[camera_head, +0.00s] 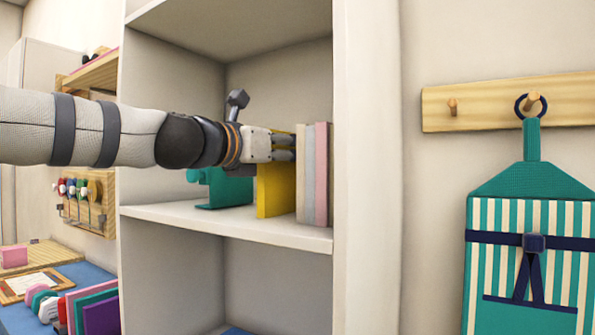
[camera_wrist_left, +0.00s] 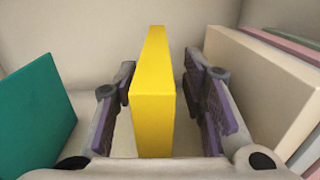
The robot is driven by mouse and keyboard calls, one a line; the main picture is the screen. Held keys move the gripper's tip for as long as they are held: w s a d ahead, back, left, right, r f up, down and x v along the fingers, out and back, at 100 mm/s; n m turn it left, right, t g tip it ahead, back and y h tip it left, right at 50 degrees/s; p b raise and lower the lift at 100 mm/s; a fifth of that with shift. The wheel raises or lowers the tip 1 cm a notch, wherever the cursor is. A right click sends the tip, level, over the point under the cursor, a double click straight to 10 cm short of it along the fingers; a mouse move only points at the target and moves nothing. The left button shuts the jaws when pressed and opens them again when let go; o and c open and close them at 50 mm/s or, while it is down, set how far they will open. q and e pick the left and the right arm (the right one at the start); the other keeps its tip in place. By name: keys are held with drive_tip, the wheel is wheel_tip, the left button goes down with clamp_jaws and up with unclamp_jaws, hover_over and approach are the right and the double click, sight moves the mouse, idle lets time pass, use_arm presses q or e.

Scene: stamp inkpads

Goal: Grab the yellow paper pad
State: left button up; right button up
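The yellow paper pad (camera_head: 276,190) stands upright on the middle shelf of the white shelf unit. In the left wrist view the yellow pad (camera_wrist_left: 153,95) is upright between the two fingers of my left gripper (camera_wrist_left: 165,105). A gap shows on each side of the pad, so the fingers are open around it and not pressed on it. In the head view my left gripper (camera_head: 284,148) reaches in from the left at the pad's upper part and hides some of it. My right gripper is not in view.
Cream and pink pads (camera_head: 321,175) stand close on the right, beside the shelf unit's side wall (camera_head: 365,180). A striped apron (camera_head: 530,240) hangs at the right.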

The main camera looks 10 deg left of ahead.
use_arm(q)
drive_tip(key=w, duration=0.2)
drive_tip(key=w+f, duration=0.1)
drive_tip(key=shift+d+f, duration=0.1)
drive_tip(key=shift+d, duration=0.3)
drive_tip(key=shift+s+a+r, duration=0.2)
drive_tip(key=shift+s+r, duration=0.05)
drive_tip(key=shift+s, duration=0.3)
drive_tip(key=shift+s+a+r, duration=0.15)
drive_tip(key=shift+s+r, duration=0.05)
drive_tip(key=shift+s, duration=0.35)
drive_tip(key=c, duration=0.7)
clamp_jaws()
drive_tip(key=shift+w+d+f, duration=0.15)
drive_tip(key=shift+w+f, duration=0.05)
drive_tip(key=shift+w, duration=0.1)
drive_tip(key=shift+r, duration=0.1)
